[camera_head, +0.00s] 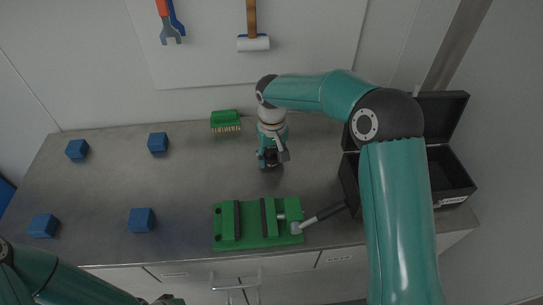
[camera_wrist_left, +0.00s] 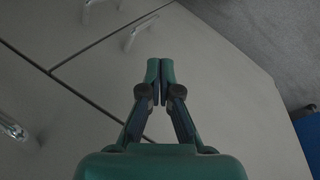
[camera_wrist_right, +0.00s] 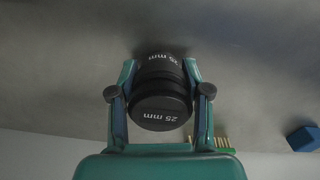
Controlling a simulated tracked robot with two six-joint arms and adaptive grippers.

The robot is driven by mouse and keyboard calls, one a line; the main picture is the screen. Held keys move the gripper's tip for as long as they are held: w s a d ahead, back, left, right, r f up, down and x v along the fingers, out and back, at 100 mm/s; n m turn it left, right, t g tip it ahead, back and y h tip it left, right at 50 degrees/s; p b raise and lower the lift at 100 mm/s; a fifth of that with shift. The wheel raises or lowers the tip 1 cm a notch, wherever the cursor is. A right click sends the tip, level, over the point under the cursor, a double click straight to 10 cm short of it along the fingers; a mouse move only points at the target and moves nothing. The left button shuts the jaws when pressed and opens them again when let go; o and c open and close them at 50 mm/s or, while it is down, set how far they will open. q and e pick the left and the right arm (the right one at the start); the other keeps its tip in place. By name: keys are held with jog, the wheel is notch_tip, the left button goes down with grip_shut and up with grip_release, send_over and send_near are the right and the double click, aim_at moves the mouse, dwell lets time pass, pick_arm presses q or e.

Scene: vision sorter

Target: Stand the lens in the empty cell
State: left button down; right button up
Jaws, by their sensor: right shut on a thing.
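The lens (camera_wrist_right: 161,95) is a black cylinder with "25 mm" in white on its end and side. My right gripper (camera_wrist_right: 160,88) is shut around it, one finger on each side. In the head view my right gripper (camera_head: 271,158) points down over the back middle of the table, with the dark lens mostly hidden at its tips. I cannot tell whether the lens touches the table. My left gripper (camera_wrist_left: 160,68) is shut and empty, in front of the cabinet fronts below the table. I cannot make out an empty cell in any view.
Several blue blocks (camera_head: 142,219) stand on the left of the table (camera_head: 190,185). An open black toolbox (camera_head: 456,180) stands right, partly behind my right arm. The table's left middle is clear.

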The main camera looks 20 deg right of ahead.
jog(key=o, duration=1.3)
